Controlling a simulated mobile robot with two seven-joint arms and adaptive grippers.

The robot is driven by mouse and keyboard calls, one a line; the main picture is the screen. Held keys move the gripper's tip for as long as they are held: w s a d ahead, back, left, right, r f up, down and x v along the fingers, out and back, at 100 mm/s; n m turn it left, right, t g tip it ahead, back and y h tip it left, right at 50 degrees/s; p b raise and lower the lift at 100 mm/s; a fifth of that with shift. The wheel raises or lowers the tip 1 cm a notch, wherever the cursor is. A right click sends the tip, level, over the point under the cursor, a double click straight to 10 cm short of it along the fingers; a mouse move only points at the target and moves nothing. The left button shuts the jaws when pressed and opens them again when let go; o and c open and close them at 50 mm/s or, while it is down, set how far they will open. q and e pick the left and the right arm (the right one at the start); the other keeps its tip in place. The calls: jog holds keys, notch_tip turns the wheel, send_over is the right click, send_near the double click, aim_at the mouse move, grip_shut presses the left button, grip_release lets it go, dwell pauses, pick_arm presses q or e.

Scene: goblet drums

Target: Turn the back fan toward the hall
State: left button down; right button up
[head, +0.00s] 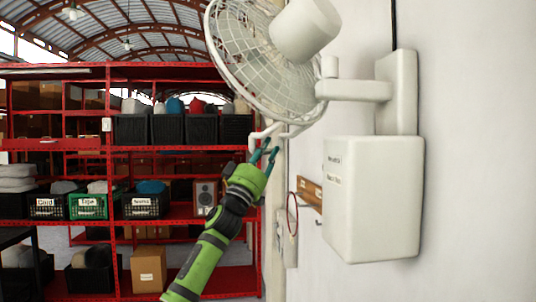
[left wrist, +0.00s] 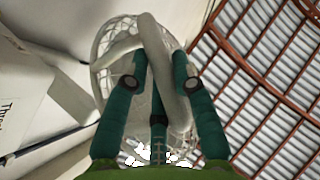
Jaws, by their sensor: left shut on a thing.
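The back fan (head: 262,60) is a white wall fan with a round wire cage and a motor housing (head: 306,30), on an arm and bracket (head: 358,90) from the right wall. Its cage faces left, toward the shelves. A white bar-like handle (head: 293,131) is at the cage's lower edge. My left gripper (head: 267,150) reaches up from below and is shut on this handle. In the left wrist view the teal fingers (left wrist: 163,75) close around the white handle (left wrist: 153,38), with the cage (left wrist: 112,50) behind. My right gripper is not in view.
A white wall box (head: 372,200) with a small label is below the bracket. A red ring (head: 293,213) hangs beside it, near a wooden strip. Red shelves (head: 85,150) with bins, a speaker (head: 205,196) and boxes stand at the left.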

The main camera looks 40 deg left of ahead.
aim_at(253, 141)
pick_arm(q)
jog(key=shift+s+f+y+b, duration=0.3)
jog(key=shift+s+y, duration=0.2)
jog(key=shift+y, duration=0.2)
jog(key=s+n+g+y+b, duration=0.1)
jog(key=s+y+b, duration=0.1)
jog(key=y, duration=0.1)
jog(key=s+d+n+g+y+b, duration=0.1)
jog(key=s+n+y, duration=0.1)
jog(key=y, duration=0.1)
jog(key=s+n+g+y+b, duration=0.1)
jog(key=s+y+b, duration=0.1)
jog(key=shift+s+d+n+y+b, duration=0.2)
jog(key=shift+d+n+y+b, duration=0.1)
jog(key=shift+y, duration=0.1)
jog(key=s+d+n+g+y+b, duration=0.5)
jog(key=s+g+y, duration=0.3)
jog(key=g+y, duration=0.2)
jog(key=shift+d+r+n+g, duration=0.3)
jog(key=shift+d+n+g, duration=0.2)
jog(key=shift+n, duration=0.2)
jog(key=c, duration=1.3)
grip_release()
jog(key=o, duration=0.3)
jog(key=shift+a, duration=0.1)
